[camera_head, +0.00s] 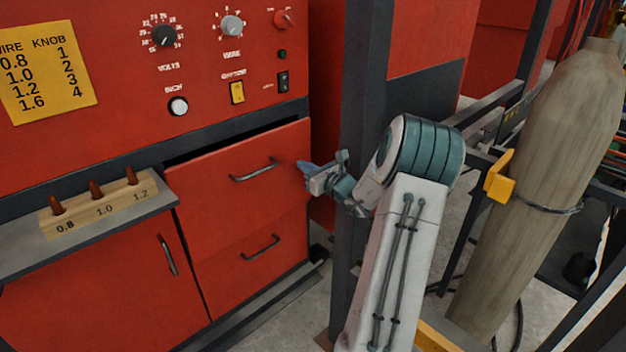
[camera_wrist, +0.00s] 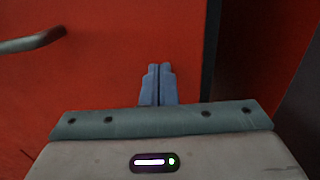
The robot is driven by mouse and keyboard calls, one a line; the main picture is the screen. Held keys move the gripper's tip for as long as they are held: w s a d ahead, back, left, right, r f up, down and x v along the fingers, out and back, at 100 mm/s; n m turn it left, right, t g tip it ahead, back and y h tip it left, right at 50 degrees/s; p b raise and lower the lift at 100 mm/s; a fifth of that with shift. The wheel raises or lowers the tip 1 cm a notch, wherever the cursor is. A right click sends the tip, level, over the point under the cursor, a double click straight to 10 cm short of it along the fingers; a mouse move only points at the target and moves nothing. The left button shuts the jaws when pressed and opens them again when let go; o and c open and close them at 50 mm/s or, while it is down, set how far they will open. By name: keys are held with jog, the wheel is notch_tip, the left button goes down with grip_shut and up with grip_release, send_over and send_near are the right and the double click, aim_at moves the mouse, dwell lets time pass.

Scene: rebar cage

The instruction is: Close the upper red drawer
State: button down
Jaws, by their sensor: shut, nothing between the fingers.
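The upper red drawer (camera_head: 240,175) is in the right part of the red machine, with a grey bar handle (camera_head: 254,170). A dark gap shows along its top edge, so it looks slightly open. In the wrist view the red front (camera_wrist: 100,75) fills most of the picture, with part of the handle (camera_wrist: 32,42) at the upper left. My gripper (camera_head: 302,165) is shut and empty at the right end of the drawer front, right of the handle. Its blue fingers (camera_wrist: 158,86) are together and point at the red front; I cannot tell whether they touch it.
A lower red drawer (camera_head: 225,275) with its own handle sits below. A grey shelf (camera_head: 110,215) with a wooden block (camera_head: 100,205) juts out at left. A dark upright post (camera_head: 358,130) stands close behind my arm. A gas cylinder (camera_head: 540,190) stands at right.

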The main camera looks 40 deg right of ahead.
jog(key=w, duration=0.2)
jog(key=shift+w+a+r, duration=0.15)
jog(key=shift+w+a, duration=0.1)
jog(key=shift+w, duration=0.05)
jog(key=shift+a+r, duration=0.1)
jog(key=shift+r, duration=0.05)
